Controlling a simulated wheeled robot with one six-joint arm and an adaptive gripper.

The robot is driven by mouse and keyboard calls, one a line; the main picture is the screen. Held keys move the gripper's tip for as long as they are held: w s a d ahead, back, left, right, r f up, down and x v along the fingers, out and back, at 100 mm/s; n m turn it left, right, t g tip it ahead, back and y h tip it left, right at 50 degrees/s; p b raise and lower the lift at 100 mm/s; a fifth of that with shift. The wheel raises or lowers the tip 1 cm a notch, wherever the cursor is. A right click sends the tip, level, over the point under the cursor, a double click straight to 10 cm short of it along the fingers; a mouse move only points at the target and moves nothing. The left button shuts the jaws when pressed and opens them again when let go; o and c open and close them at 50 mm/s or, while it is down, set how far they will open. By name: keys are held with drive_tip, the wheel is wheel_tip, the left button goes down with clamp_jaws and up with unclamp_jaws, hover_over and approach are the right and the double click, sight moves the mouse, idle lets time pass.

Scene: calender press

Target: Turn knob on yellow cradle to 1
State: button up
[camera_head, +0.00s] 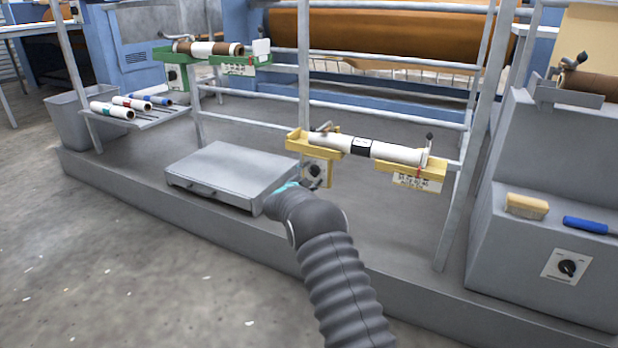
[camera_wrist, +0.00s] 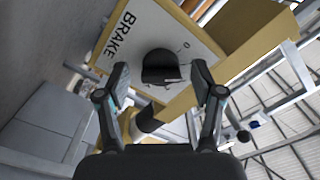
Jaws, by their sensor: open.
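The yellow cradle (camera_head: 411,168) holds a white roll (camera_head: 395,152) with a black band, in the middle right of the head view. A white plate with a black knob (camera_head: 314,170) hangs below the cradle's left end. In the wrist view the plate (camera_wrist: 140,22) reads "BRAKE" and has a small "0" mark beside the black knob (camera_wrist: 160,67). My gripper (camera_wrist: 160,78) is open, with one finger on each side of the knob and visible gaps to it. Contact does not show. The knob's setting is unclear. In the head view my arm's end partly covers the plate area.
A grey flat box (camera_head: 225,172) lies on the platform left of my arm. A green cradle (camera_head: 238,68) with another roll stands at the back left. Metal rails (camera_head: 385,109) run behind the yellow cradle. Another dial (camera_head: 567,268) is on the grey block at right.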

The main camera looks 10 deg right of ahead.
drive_tip(key=v, duration=1.2)
